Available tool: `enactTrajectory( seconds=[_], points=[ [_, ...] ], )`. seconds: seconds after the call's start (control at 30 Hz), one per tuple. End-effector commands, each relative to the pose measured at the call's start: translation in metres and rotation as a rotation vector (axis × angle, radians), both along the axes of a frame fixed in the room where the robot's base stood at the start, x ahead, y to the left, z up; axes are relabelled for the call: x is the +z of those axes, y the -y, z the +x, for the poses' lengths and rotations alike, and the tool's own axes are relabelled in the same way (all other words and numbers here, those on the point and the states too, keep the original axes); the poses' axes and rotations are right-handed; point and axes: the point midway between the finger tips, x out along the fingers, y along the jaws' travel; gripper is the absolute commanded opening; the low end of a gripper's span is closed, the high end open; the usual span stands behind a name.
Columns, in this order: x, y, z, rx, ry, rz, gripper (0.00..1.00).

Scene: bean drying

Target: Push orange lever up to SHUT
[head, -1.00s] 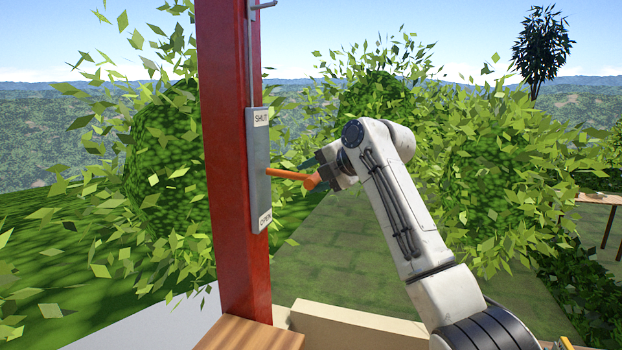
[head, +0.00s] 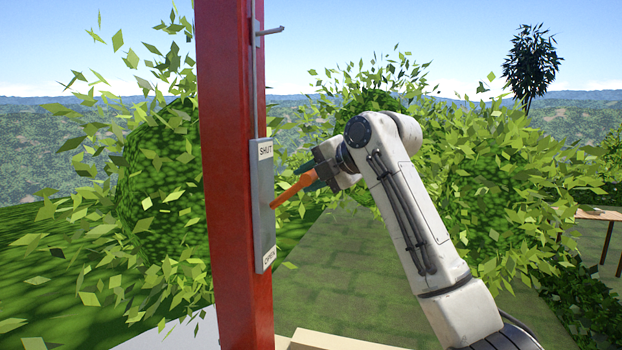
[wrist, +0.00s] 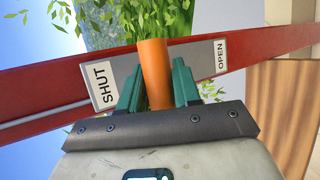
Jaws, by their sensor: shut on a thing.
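The orange lever (head: 292,189) sticks out from a grey plate (head: 262,225) on the red post (head: 232,110). The plate has a SHUT label (head: 266,150) at its top and an OPEN label (head: 269,257) at its bottom. The lever slants up from its pivot at mid-plate toward its free end, which is level with the plate's upper part. My gripper (head: 314,178) is shut on the lever near its free end. In the wrist view the lever (wrist: 154,65) lies between the two green fingers (wrist: 157,88), with SHUT on the left and OPEN on the right.
A thin rod with a small hook (head: 270,31) runs up the post above the plate. Pale blocks (head: 325,341) lie below, right of the post. Leafy bushes (head: 480,165) stand behind, and a wooden table (head: 598,214) is at the far right.

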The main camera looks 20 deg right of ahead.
Motion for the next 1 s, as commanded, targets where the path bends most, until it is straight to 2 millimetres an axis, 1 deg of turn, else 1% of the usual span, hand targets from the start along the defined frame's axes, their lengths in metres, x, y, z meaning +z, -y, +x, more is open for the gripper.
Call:
enactTrajectory(
  seconds=[0.03,0.67,0.7,1.0],
  points=[
    [0.009,-0.010,0.000,0.015,0.015,0.010,0.00],
    [0.019,-0.011,0.000,0.014,0.026,0.012,0.00],
    [0.019,-0.011,0.000,0.014,0.026,0.012,0.36],
    [0.016,-0.011,0.000,0.015,0.023,0.011,0.65]
  ],
)
